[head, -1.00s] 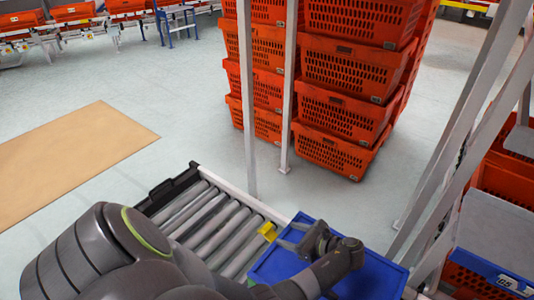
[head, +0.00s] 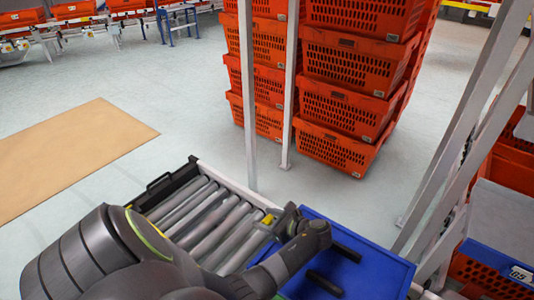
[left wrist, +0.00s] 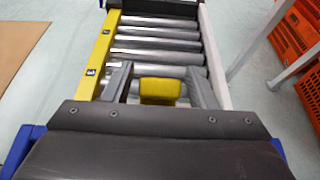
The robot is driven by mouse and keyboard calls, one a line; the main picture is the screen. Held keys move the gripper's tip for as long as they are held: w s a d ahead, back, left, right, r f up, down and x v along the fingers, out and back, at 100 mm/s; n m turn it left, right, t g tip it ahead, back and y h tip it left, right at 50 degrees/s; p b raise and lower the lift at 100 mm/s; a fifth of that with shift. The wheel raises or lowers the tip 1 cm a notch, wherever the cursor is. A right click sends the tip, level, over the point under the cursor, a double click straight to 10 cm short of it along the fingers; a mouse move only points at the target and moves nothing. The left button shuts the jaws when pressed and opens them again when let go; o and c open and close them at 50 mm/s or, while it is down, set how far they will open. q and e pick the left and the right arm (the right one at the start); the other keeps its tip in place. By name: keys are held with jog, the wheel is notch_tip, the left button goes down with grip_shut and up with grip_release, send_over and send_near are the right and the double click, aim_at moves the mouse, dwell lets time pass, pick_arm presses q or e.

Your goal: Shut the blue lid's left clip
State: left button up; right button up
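The blue lid (head: 378,268) lies at the lower right of the head view, beside the roller conveyor. Its yellow left clip (head: 268,219) shows at the lid's left edge, partly covered by my left gripper (head: 282,220). In the left wrist view the yellow clip (left wrist: 160,90) sits between the two spread fingers of my left gripper (left wrist: 160,82), with a gap visible on both sides. Whether the clip is raised or flat is hard to tell. Blue lid corners (left wrist: 20,148) show beside the gripper body. My right gripper is out of view.
A roller conveyor (head: 205,215) extends left of the lid; a yellow rail (left wrist: 95,60) borders its left in the wrist view. Two dark bars (head: 347,252) lie on the lid. Metal posts (head: 247,100) and stacked orange totes (head: 350,95) stand beyond. Floor at left is open.

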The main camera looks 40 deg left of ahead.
pick_arm(q)
jog(key=c, duration=0.8)
